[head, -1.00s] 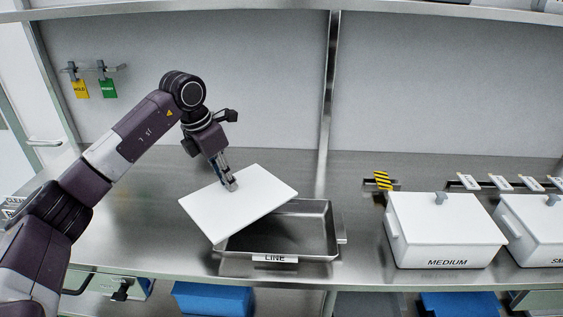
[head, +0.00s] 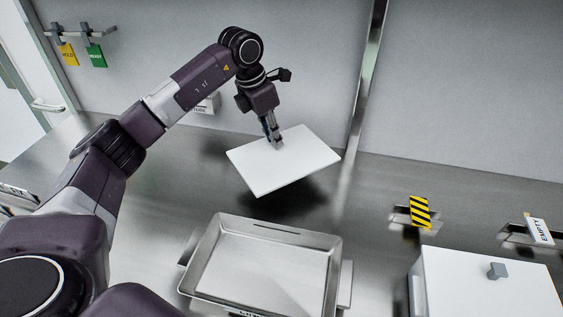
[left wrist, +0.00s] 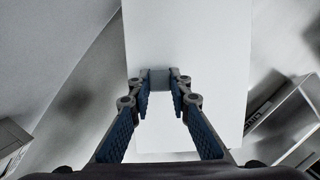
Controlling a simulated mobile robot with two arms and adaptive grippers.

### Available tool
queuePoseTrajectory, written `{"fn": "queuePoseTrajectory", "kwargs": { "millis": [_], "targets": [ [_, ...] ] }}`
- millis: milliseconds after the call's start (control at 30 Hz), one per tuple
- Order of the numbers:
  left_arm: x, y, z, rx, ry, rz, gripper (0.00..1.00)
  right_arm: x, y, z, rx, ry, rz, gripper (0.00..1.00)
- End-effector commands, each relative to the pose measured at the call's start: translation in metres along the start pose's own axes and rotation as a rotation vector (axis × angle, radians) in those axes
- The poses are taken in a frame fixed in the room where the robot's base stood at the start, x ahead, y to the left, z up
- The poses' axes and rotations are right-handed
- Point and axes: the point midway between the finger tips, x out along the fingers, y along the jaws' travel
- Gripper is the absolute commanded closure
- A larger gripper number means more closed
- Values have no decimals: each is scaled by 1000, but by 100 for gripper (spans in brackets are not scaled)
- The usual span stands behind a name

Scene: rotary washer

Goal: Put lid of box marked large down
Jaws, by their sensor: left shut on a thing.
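My left gripper (head: 274,142) is shut on the grey knob of a white lid (head: 285,164). The lid hangs tilted in the air above the bench, behind the metal tray, with a dark shadow under it. In the left wrist view the fingers (left wrist: 158,100) close on the grey knob (left wrist: 158,77), and the white lid (left wrist: 188,35) spreads beyond them. My right gripper is not in view.
An open metal tray (head: 262,275) with side handles stands at the front middle. A white lidded box (head: 480,290) stands at the lower right. A striped tag (head: 420,212) and an EMPTY tag (head: 539,230) stand behind it. The bench between tray and back wall is clear.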

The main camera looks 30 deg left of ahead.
Motion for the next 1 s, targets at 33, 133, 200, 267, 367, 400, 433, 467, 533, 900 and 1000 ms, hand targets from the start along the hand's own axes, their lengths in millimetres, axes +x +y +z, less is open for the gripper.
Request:
{"fn": "queuePoseTrajectory", "kwargs": {
  "millis": [33, 133, 200, 267, 367, 400, 433, 467, 533, 900, 1000],
  "targets": [
    [9, 0, -4, -1, 5, -2, 100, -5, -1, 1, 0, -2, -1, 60],
    [24, 0, -8, -1, 2, -1, 100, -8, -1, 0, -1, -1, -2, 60],
    [32, 0, -9, -1, 1, 0, 100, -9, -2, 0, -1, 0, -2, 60],
    [35, 0, -10, -1, 0, 1, 100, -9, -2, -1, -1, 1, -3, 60],
    [43, 0, -12, -1, 1, 0, 100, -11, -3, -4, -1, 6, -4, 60],
    [48, 0, -14, -1, 2, 0, 100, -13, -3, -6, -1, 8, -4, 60],
    [52, 0, -15, -1, 2, 0, 100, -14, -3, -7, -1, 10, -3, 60],
    [57, -1, -16, -1, 2, -1, 100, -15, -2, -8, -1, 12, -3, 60],
    [66, 0, -18, 0, 1, -1, 100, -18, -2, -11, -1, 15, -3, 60],
    [73, 0, -20, 0, -1, 2, 79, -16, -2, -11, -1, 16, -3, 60],
    [73, 0, -20, 0, -1, 2, 68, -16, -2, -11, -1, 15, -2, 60]
  ]
}}
